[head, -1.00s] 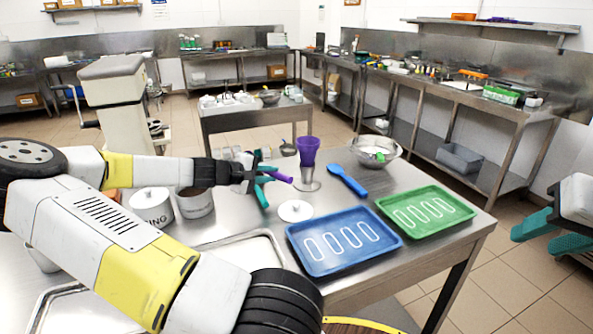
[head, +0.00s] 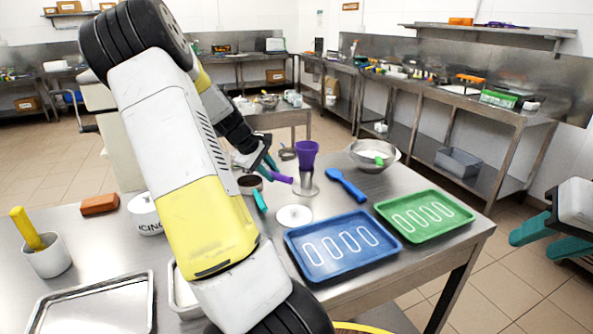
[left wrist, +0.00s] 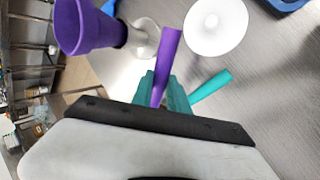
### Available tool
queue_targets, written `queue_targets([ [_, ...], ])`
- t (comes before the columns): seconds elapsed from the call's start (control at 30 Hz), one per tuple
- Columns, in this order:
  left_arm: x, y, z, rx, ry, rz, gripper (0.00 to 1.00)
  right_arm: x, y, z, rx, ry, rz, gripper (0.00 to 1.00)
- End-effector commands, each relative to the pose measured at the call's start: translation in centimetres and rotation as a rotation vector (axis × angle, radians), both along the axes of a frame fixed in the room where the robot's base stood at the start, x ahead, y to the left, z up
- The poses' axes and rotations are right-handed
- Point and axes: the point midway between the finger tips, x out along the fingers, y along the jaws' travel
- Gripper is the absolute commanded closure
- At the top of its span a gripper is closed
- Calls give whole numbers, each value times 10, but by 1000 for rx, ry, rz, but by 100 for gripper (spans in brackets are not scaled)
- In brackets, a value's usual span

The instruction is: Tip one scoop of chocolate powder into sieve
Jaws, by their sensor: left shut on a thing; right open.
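My left gripper (head: 262,172) is shut on a purple-handled tool (head: 282,178); the handle (left wrist: 167,60) sticks out between teal fingers in the left wrist view. The tool's working end is hidden, so I cannot see any load in it. A container with dark brown contents (head: 250,184) is partly visible just below the gripper, behind my arm. A flared purple vessel (head: 306,153), possibly the sieve, stands just right of the gripper; it also shows in the left wrist view (left wrist: 90,28). My right gripper (head: 545,240) is open and empty at the right edge, off the table.
A blue tray (head: 300,262) and green tray (head: 462,212) are at right. A steel bowl (head: 392,163) holds white powder. An icing pot (head: 143,204) and a pot with a yellow handle (head: 48,262) stand left.

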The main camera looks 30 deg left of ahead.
Motion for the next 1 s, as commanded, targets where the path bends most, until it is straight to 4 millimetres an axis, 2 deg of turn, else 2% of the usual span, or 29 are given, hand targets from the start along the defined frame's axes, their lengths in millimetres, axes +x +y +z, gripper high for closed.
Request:
queue_targets([
  [0.37,12,-3,4,31,255,-3,100,0,0,0,0,0,0,59],
  [0.7,22,-2,8,64,562,4,100,0,0,0,0,0,0,59],
  [1.0,19,-2,29,59,554,4,100,0,0,0,0,0,0,59],
])
